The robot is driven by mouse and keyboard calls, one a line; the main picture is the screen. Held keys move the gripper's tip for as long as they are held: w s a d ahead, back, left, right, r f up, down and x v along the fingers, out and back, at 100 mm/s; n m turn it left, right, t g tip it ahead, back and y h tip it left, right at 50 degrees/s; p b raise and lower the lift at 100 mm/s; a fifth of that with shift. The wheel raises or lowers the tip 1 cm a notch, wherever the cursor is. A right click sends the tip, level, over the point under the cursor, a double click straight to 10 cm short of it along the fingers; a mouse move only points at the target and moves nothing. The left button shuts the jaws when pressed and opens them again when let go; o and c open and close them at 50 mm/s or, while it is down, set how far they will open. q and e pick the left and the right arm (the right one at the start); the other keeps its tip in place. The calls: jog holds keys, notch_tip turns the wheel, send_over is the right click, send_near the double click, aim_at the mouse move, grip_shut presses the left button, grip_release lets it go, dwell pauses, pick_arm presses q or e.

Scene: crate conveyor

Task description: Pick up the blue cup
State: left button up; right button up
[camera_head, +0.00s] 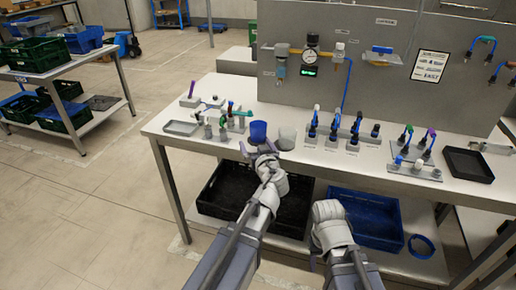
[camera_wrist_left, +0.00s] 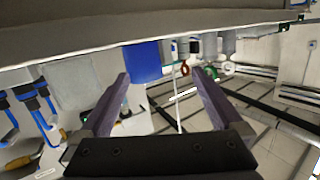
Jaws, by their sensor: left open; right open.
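The blue cup (camera_head: 258,132) stands upright on the workbench near its front edge, just left of a grey cup (camera_head: 287,138). My left gripper (camera_head: 258,150) is open and empty, in front of the blue cup. In the left wrist view the blue cup (camera_wrist_left: 146,62) shows at the fingertips, between the two fingers (camera_wrist_left: 162,80) and closer to the left one. Whether a finger touches it I cannot tell. The grey cup (camera_wrist_left: 76,84) is outside the left finger there. My right arm is low in front of the bench; its gripper fingers do not show.
The workbench (camera_head: 205,143) holds grey fixtures with coloured parts left of the cups and blue-handled fittings to the right. A dark tray (camera_head: 467,164) lies at the right end. A black crate (camera_head: 207,207) and a blue crate (camera_head: 402,238) sit on the shelf below.

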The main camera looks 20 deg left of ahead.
aim_at(257, 123)
pick_arm(q)
jog(key=shift+w+d+f+m+t+h+b, duration=0.15)
jog(key=shift+w+d+t+h+b, duration=0.1)
jog(key=shift+w+t+b, duration=0.3)
jog(key=shift+w+d+f+m+t+h+b, duration=0.15)
jog(key=shift+w+t+h+b, duration=0.15)
jog(key=shift+w+t, duration=0.3)
jog(key=shift+w+d+r+t+h, duration=0.25)
jog(key=shift+w+r+t, duration=0.05)
jog(key=shift+w+t, duration=0.05)
jog(key=shift+a+x, duration=0.15)
jog(key=shift+x, duration=1.85)
jog(key=shift+a+x, duration=0.15)
jog(key=shift+x, duration=1.85)
jog(key=shift+s+r, duration=0.15)
jog(key=shift+s, duration=0.05)
pick_arm(e)
notch_tip(257, 123, down, 3)
jog(key=shift+f, duration=0.2)
pick_arm(q)
jog(key=c, duration=1.2)
